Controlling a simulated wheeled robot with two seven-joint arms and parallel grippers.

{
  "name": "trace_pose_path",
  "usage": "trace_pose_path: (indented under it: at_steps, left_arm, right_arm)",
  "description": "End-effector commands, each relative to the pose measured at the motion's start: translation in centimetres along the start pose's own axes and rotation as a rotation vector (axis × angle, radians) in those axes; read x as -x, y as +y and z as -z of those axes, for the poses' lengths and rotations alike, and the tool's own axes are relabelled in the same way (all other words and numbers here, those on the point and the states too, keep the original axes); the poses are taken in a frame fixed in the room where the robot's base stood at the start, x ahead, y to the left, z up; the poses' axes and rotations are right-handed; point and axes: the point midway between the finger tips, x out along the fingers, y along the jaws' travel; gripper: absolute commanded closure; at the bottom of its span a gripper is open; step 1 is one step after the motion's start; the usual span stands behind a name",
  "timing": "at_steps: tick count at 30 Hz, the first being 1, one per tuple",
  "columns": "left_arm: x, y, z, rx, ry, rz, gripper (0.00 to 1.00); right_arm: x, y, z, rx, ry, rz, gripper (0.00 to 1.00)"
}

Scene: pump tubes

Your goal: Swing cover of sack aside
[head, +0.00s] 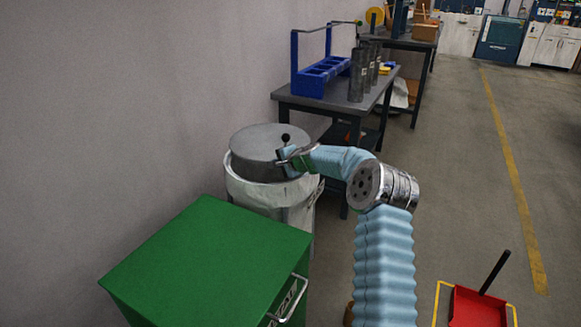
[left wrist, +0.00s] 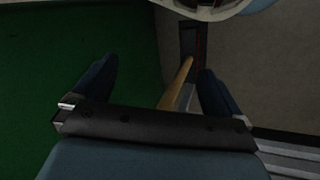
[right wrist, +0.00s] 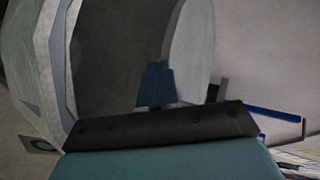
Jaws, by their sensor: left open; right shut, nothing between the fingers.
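The sack (head: 265,194) is whitish and stands behind a green cabinet. Its round grey cover (head: 262,141) sits on top, with a black knob (head: 286,137) at its right side. My right gripper (head: 280,161) is shut and empty at the cover's near right side; whether it touches is unclear. In the right wrist view the shut fingers (right wrist: 155,70) stand against the cover's dark side, with its lighter top (right wrist: 192,50) beyond and the pale sack (right wrist: 38,60) at left. My left gripper (left wrist: 155,85) is open and empty, seen only in the left wrist view.
The green cabinet (head: 205,250) with a metal handle fills the near left, close to the sack. A wall (head: 110,100) runs along the left. A table (head: 330,106) with a blue rack (head: 320,78) and dark tubes (head: 357,75) stands behind. The floor at right is mostly clear.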

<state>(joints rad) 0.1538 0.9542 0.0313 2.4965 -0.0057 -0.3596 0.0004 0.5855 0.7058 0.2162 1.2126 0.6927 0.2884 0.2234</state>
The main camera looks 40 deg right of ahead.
Motion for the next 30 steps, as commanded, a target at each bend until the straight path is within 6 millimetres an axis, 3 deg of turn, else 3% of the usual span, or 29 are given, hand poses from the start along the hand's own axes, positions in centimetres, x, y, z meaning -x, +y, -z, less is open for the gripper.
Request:
trace_pose_path:
  at_steps: [6,12,21,30]
  left_arm:
    - [0.5,0.2,0.0,-0.001,-0.001,-0.001,0.00]
    - [0.6,0.2,0.0,-0.001,-0.001,-0.001,0.00]
    - [0.6,0.3,0.0,-0.001,-0.001,-0.001,0.00]
    - [0.6,0.3,0.0,-0.001,-0.001,-0.001,0.00]
  right_arm:
    - [-4.0,-2.4,-0.3,-0.002,0.013,0.000,1.00]
    - [-6.2,-3.6,0.2,-0.062,0.120,0.000,1.00]
    - [-8.0,-4.5,1.1,-0.116,0.207,-0.001,1.00]
    - [-8.5,-4.9,1.4,-0.137,0.237,0.000,1.00]
